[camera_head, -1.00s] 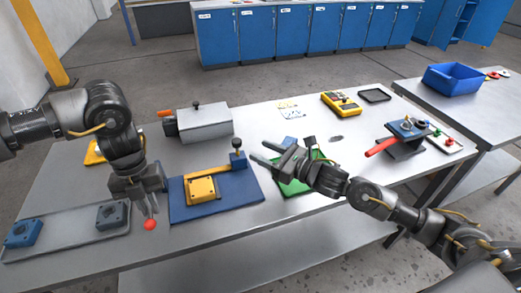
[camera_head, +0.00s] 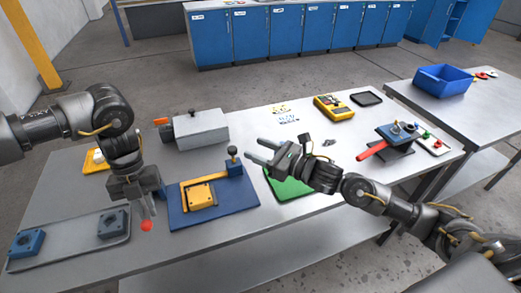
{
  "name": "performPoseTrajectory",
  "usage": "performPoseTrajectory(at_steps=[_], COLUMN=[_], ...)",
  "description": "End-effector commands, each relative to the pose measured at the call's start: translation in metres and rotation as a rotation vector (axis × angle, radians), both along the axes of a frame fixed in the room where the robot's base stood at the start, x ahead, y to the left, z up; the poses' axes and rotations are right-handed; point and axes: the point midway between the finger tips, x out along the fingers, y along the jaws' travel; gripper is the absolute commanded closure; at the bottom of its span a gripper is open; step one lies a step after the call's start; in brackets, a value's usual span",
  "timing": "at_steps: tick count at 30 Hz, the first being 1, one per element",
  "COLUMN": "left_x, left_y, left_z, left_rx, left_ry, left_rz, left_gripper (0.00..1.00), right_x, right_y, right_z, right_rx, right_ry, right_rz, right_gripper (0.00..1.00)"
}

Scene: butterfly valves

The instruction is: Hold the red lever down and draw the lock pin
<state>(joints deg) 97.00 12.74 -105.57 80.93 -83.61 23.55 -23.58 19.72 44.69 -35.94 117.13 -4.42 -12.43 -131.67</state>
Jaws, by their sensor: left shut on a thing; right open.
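A blue base plate (camera_head: 240,201) on the table carries a yellow block (camera_head: 201,195) with a yellow bar and a blue post (camera_head: 234,168). A dark round knob (camera_head: 232,150), looking like the lock pin's head, tops the post. My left gripper (camera_head: 148,210) points down beside the plate's left edge, shut. A red ball (camera_head: 146,226), apparently the red lever's end, shows at its fingertips; the rest of the lever is hidden. My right gripper (camera_head: 252,149) is open, its fingers pointing left, just right of the knob. I cannot tell their depth apart.
A grey tray with blue blocks (camera_head: 25,243) lies front left. A grey box-shaped vise (camera_head: 200,130) stands behind the plate. A green mat (camera_head: 290,188) lies under my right arm. A red-handled tool (camera_head: 372,150) and a yellow meter (camera_head: 334,107) are to the right.

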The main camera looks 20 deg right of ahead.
Motion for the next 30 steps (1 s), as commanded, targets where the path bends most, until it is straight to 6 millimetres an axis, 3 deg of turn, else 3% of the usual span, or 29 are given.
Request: performPoseTrajectory(at_steps=[13,26,27,30], left_x=[0.002,0.002,0.002,0.002], left_y=[0.000,0.000,0.000,0.000], left_z=[0.017,0.017,0.017,0.017], left_rx=[0.001,-0.001,-0.001,-0.001], left_ry=[0.062,0.077,0.077,0.077], left_rz=[0.001,0.000,0.000,0.000], left_gripper=[1.00,1.00,0.81,0.68], right_x=[0.000,0.000,0.000,0.000], right_y=[0.000,0.000,0.000,0.000], right_z=[0.026,0.029,0.029,0.029], right_rx=[0.000,0.000,0.000,0.000], right_ry=[0.000,0.000,0.000,0.000], right_rz=[0.000,0.001,0.001,0.000], right_gripper=[0.50,0.50,0.50,0.50])
